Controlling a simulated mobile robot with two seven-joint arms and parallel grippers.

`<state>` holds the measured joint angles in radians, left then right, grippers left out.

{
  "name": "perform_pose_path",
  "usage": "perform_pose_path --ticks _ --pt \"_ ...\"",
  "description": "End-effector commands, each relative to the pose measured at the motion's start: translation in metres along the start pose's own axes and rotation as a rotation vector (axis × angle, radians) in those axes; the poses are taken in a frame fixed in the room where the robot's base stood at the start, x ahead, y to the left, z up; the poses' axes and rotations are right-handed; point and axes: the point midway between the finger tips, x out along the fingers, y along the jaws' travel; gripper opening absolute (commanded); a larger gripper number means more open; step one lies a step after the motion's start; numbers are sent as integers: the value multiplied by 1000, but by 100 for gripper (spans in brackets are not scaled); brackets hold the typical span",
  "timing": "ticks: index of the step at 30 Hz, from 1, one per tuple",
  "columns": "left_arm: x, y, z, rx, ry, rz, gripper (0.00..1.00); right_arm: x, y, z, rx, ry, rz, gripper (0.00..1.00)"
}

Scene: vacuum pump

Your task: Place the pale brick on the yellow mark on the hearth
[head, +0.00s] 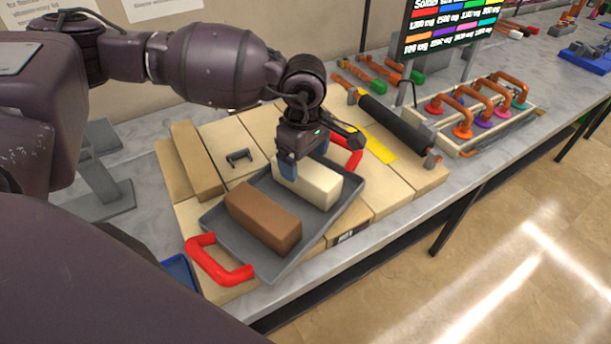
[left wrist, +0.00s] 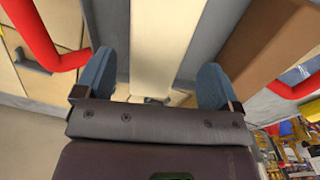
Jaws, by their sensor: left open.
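The pale brick (head: 308,183) lies in a grey tray (head: 335,215) with red handles, beside a brown brick (head: 262,216). My left gripper (head: 290,165) is over the far-left end of the pale brick. In the left wrist view the open fingers (left wrist: 155,82) stand on either side of the pale brick (left wrist: 165,45), with gaps showing; I cannot tell how deep they reach. The brown brick (left wrist: 262,40) is to the right there. My right gripper is not in view.
A dark roller (head: 395,122) lies across the hearth's right part. A rack of pipe pieces with coloured ends (head: 485,113) stands right of the hearth. A small dark bracket (head: 240,158) and a long tan block (head: 195,160) are on the left. A sign (head: 450,28) stands behind.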

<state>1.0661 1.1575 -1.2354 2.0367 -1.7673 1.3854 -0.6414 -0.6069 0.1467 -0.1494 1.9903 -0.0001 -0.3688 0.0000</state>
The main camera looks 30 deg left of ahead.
Motion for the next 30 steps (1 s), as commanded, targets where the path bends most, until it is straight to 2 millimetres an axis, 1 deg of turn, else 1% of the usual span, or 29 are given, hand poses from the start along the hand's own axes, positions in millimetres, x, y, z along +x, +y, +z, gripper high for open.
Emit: perform_pose_path --ticks 7,11,15,18,23,26,30 --pt "16 1 0 0 1 -1 88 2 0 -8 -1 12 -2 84" --pt "33 3 2 0 1 -1 88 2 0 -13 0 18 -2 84" --pt "51 3 1 -2 0 -2 88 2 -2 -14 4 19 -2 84" --pt "56 3 1 -1 0 0 88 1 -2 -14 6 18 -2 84" --pt "56 3 1 -1 0 0 88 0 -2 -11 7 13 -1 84" --pt "56 3 1 -1 0 0 74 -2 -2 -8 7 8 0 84" --pt "55 3 1 -1 0 0 53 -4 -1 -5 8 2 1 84"
